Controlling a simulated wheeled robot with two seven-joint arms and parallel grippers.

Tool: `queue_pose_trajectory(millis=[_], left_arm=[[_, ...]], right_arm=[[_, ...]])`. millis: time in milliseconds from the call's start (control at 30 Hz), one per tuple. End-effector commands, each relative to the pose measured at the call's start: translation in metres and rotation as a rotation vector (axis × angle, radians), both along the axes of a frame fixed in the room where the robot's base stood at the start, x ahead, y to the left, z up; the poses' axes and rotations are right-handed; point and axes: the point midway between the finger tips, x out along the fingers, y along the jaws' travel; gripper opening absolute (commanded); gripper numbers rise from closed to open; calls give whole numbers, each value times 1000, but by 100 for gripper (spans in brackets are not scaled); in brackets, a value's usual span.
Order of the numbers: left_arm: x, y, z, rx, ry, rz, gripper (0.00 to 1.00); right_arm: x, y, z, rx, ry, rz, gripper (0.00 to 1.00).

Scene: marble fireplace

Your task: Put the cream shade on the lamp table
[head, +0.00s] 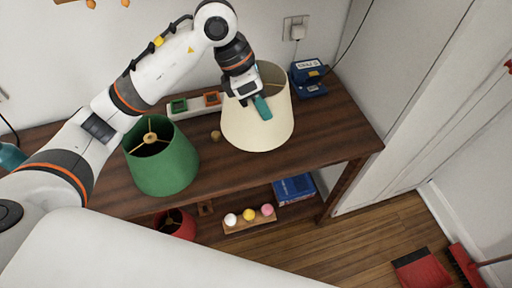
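The cream shade (258,130) is upright at the right part of the dark wooden table (335,135), its wide end down. I cannot tell whether it rests on the top or hangs just above it. My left gripper (259,104) is at the shade's upper rim, coming from above and behind. One teal finger shows against the shade's outer front wall. The other finger is hidden, so whether the gripper is closed on the rim is unclear. My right gripper is not in view. No label shows which table is the lamp table.
A green shade (165,165) stands left on the table. Behind are a white strip with green and orange squares (190,105), a small brass knob (215,135) and a blue box (308,78). Below are a ball rack (250,223) and blue book (294,189). A red dustpan (418,270) lies right.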

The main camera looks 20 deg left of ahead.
Motion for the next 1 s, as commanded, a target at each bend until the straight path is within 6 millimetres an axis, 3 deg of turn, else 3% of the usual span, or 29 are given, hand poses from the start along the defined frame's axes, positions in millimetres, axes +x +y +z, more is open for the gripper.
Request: queue_pose_trajectory(millis=[133,433,800,1000], left_arm=[[2,0,-11,-1,3,66,0],[2,0,-59,1,3,69,0],[2,0,-98,1,4,67,0],[3,0,-100,2,0,66,0]], right_arm=[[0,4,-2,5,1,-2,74],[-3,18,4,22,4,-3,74],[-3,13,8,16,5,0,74],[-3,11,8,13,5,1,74]])
